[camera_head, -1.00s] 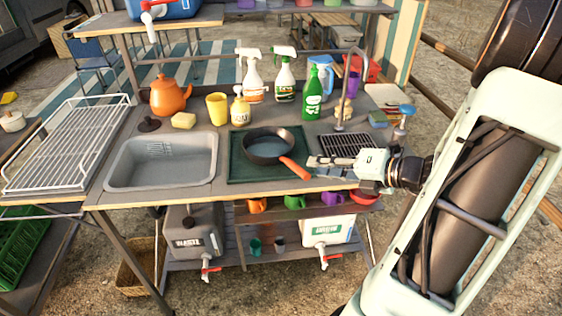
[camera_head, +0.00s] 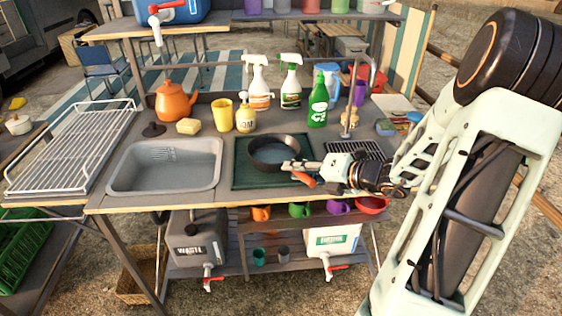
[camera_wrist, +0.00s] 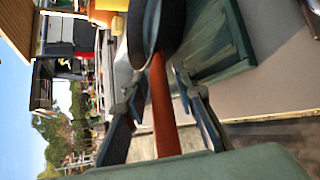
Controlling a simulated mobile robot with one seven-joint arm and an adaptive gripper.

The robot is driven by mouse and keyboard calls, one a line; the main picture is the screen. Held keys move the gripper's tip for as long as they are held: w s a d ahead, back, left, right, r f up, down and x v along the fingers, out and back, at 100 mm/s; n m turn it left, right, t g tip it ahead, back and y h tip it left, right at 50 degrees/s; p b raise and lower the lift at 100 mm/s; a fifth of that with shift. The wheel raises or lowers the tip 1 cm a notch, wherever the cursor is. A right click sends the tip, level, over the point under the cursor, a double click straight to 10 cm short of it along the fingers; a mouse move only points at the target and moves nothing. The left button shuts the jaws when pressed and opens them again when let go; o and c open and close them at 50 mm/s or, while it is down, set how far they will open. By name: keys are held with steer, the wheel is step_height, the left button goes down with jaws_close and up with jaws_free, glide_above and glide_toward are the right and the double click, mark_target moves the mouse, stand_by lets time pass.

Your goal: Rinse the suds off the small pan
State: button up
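The small pan (camera_head: 275,150) is dark with an orange handle (camera_head: 304,178) and sits on a green mat (camera_head: 243,176) right of the sink. Suds on it are too small to tell. My gripper (camera_head: 290,166) is at the pan's handle side, coming in from the right. In the wrist view, the handle (camera_wrist: 163,110) runs between the two spread fingers of my gripper (camera_wrist: 155,97), with a gap visible on the right side. A tap (camera_head: 349,110) stands behind the drain grate.
A white wire rack (camera_head: 75,145) stands left of the sink. A sponge (camera_head: 188,126), yellow cup (camera_head: 222,114), soap bottle (camera_head: 245,115), orange teapot (camera_head: 176,100) and green bottle (camera_head: 318,100) line the back. A blue water container (camera_head: 170,8) with a tap sits on the upper shelf.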

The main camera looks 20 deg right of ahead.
steer(key=shift+c, duration=0.4)
jaws_close()
steer(key=shift+r, duration=0.25)
